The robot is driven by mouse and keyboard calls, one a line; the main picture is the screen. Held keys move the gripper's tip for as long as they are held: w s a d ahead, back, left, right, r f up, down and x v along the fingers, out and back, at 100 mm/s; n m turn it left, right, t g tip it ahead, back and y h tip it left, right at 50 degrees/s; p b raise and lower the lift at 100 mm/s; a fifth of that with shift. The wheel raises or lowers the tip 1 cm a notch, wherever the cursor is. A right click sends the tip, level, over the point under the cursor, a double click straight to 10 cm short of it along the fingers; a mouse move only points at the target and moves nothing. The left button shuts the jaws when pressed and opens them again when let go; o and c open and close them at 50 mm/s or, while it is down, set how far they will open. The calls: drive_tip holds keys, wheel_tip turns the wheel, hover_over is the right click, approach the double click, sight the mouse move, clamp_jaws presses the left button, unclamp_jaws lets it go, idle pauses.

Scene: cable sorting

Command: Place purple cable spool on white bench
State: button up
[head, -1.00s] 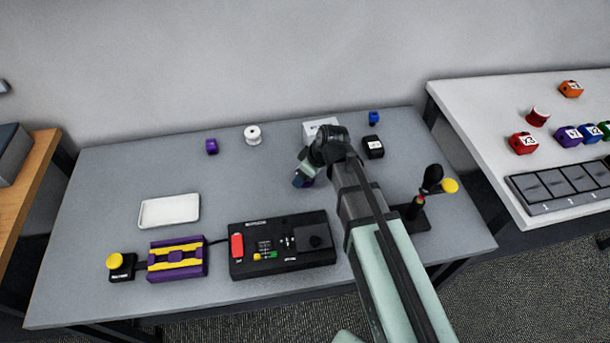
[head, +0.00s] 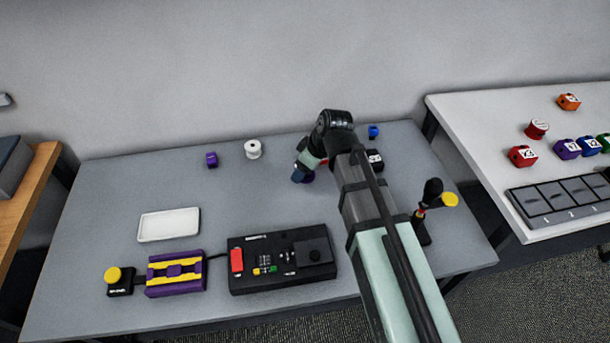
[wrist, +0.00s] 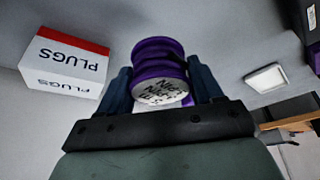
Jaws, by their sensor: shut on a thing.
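The purple cable spool (wrist: 158,62) sits between the two dark blue fingers of my gripper (wrist: 161,82) in the wrist view. The fingers are shut on its sides, and its pale, lettered end faces the camera. I cannot tell how far the spool is above the table. The white bench (head: 480,125) stands at the right, across a gap from the grey table.
Red, purple, blue, green and orange items lie on the white bench beside a dark slotted tray (head: 558,197). Its left part is bare. A PLUGS box (wrist: 65,65) is near my gripper. A joystick (head: 432,192) stands at the grey table's right.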

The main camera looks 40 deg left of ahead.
drive_tip(key=shift+r, duration=0.65)
drive_tip(key=w+d+r+m+t, duration=0.25)
drive_tip(key=w+d+m, duration=0.25)
drive_tip(key=w+d, duration=1.65)
drive_tip(key=m+t+h, duration=0.1)
drive_tip(key=m+h, duration=0.1)
drive_tip(key=m, duration=0.4)
approach(541, 154)
drive_tip(key=s+a+r, duration=0.1)
drive_tip(key=s+a, duration=0.2)
drive_tip(key=s+a+r, duration=0.1)
drive_tip(key=a, duration=0.1)
drive_tip(key=shift+s+a+r, duration=0.15)
drive_tip(key=shift+s+r, duration=0.1)
drive_tip(key=shift+r, duration=0.05)
drive_tip(key=w+d+r+m, duration=0.2)
drive_tip(key=w+d, duration=0.1)
drive_tip(key=w, duration=0.3)
drive_tip(key=shift+s+d+f+m+t+h, duration=0.1)
drive_tip(key=shift+f+m+t+h, duration=0.3)
drive_tip(key=shift+f, duration=1.3)
drive_tip(key=shift+w+d+f+m+t+h, duration=0.15)
drive_tip(key=shift+f+m, duration=0.6)
drive_tip(key=shift+f, duration=0.95)
drive_tip(key=shift+s+f+m+t+h, duration=0.15)
drive_tip(key=shift+f+m+h, duration=0.3)
drive_tip(key=shift+f, duration=1.25)
drive_tip(key=shift+f, duration=0.1)
